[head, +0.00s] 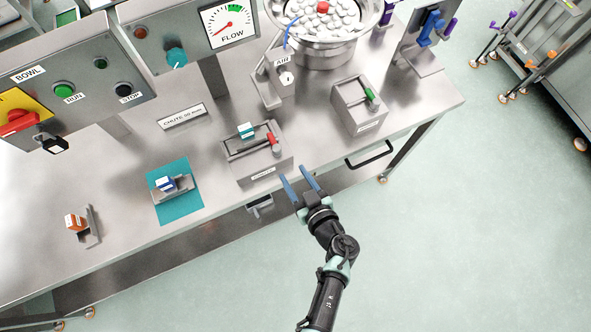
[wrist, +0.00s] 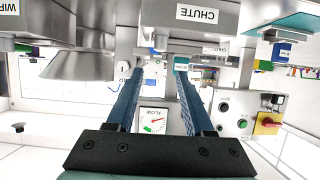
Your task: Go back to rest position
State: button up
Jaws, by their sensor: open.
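My gripper (head: 300,186) is open and empty, with two blue fingers spread apart. In the head view it hangs just off the front edge of the steel table, close to the grey box with the red lever (head: 262,160). In the wrist view the gripper (wrist: 158,72) points toward the console with the flow gauge (wrist: 153,120), and nothing is between its fingers. My arm reaches in from the bottom of the head view, over the floor.
The steel table (head: 120,200) carries a bowl of white caps (head: 322,50), a green-lever box (head: 358,105), a teal mat (head: 180,208) with a small holder and an orange-white block (head: 75,222). A drawer handle (head: 370,156) juts from the front. Floor (head: 480,240) at right is clear.

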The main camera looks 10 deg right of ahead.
dwell(0.4)
jog(key=w+d+r+t+h+b, duration=0.25)
jog(key=w+r, duration=0.25)
jog(key=r, duration=0.5)
jog(key=w+d+r+m+t+h+b, duration=0.15)
jog(key=w+d+r+t, duration=0.3)
jog(key=r, duration=0.55)
jog(key=w+d+r+n+t+h+b, duration=0.1)
jog(key=w+d+r+t+h+b, duration=0.3)
jog(key=r, duration=0.6)
jog(key=s+a+r+m+t+h+b, duration=0.1)
jog(key=s+a+r+m+h+b, duration=0.15)
jog(key=r, duration=0.85)
jog(key=s+a+r+m+h+b, duration=0.1)
jog(key=s+a+r+m+b, duration=0.2)
jog(key=r, duration=0.9)
jog(key=s+a+r+n+t+y+b, duration=0.2)
jog(key=s+a+r+y+b, duration=0.1)
jog(key=s+a+r+y, duration=0.4)
jog(key=s+a, duration=0.2)
jog(key=shift+s+r+t+b, duration=0.15)
jog(key=shift+s+t+b, duration=0.15)
jog(key=shift+t+b, duration=0.1)
jog(key=shift+a, duration=0.1)
